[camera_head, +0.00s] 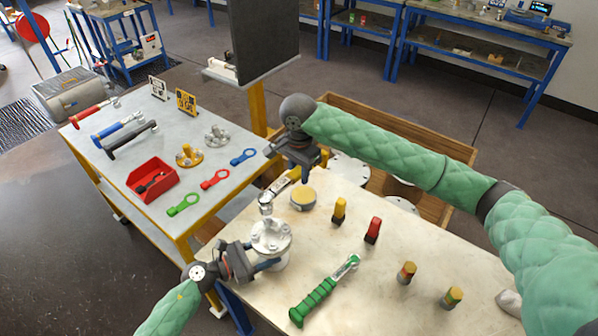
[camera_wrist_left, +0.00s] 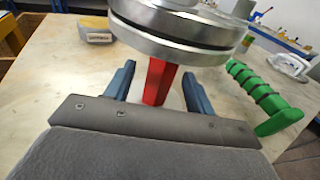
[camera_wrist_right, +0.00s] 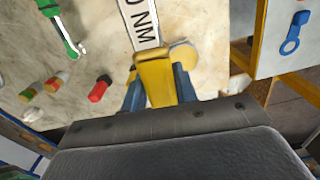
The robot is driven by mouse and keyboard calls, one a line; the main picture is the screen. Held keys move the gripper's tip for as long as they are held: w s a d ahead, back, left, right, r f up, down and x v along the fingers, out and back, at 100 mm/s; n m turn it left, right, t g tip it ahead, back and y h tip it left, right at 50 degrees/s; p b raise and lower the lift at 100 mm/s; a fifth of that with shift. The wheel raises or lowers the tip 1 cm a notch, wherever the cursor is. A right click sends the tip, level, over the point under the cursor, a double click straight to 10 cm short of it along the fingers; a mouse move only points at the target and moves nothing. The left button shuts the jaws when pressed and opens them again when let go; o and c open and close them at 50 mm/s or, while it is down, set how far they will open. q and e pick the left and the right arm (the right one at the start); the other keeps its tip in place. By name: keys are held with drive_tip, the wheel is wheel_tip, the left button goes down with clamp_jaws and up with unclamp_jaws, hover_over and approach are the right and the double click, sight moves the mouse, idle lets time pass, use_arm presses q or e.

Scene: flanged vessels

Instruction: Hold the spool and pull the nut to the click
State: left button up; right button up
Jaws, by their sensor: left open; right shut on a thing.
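The flanged spool (camera_head: 272,240) stands upright on the near table, with pale metal flanges on top. In the left wrist view its flanges (camera_wrist_left: 180,28) sit above a red post (camera_wrist_left: 160,80). My left gripper (camera_head: 260,256) is open, with its blue fingers on either side of that post. My right gripper (camera_head: 303,172) is shut on the yellow handle (camera_wrist_right: 157,80) of a torque wrench (camera_head: 283,187), whose white scale shows "NM". The wrench's metal head (camera_head: 266,208) is just above the flange top. The nut is hard to make out there; I cannot tell whether the head is seated.
A green-handled tool (camera_head: 313,303) lies just right of the spool. A round yellow-topped piece (camera_head: 303,198), a yellow piece (camera_head: 339,211), a red piece (camera_head: 373,230) and banded pieces (camera_head: 406,272) stand nearby. A side table (camera_head: 118,180) holds wrenches and a red bin (camera_head: 153,181).

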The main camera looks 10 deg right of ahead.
use_arm(q)
drive_tip(key=v, duration=1.1)
